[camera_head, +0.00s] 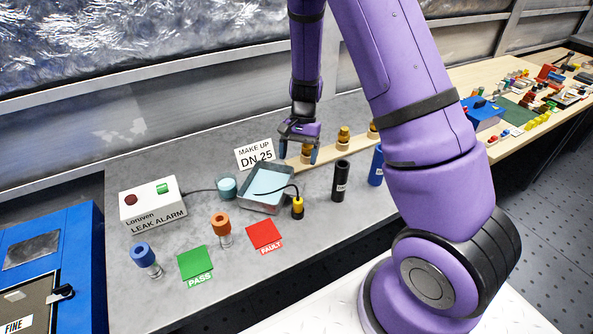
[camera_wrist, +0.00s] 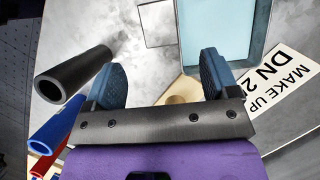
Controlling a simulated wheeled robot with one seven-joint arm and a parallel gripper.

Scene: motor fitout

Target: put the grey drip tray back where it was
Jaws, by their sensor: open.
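The grey drip tray (camera_head: 264,208) stands on the grey bench in front of the "MAKE UP DN 25" sign, with a pale blue inside. In the wrist view the tray (camera_wrist: 187,38) is at the top, cut off by the frame edge. My gripper (camera_head: 298,153) points down, open and empty, behind and to the right of the tray, near the wooden strip with brass fittings. In the wrist view my gripper's fingers (camera_wrist: 160,70) are apart with nothing between them. A thin dark square outline (camera_wrist: 157,42) lies on the bench beside the tray.
A leak alarm box (camera_head: 153,204) stands left; its black cable passes a blue cup (camera_head: 227,187) and crosses the tray to a yellow-black probe (camera_head: 297,208). A black tube (camera_head: 340,182) and blue tube (camera_head: 376,166) stand right. Green (camera_head: 195,263) and red (camera_head: 263,234) pads lie in front.

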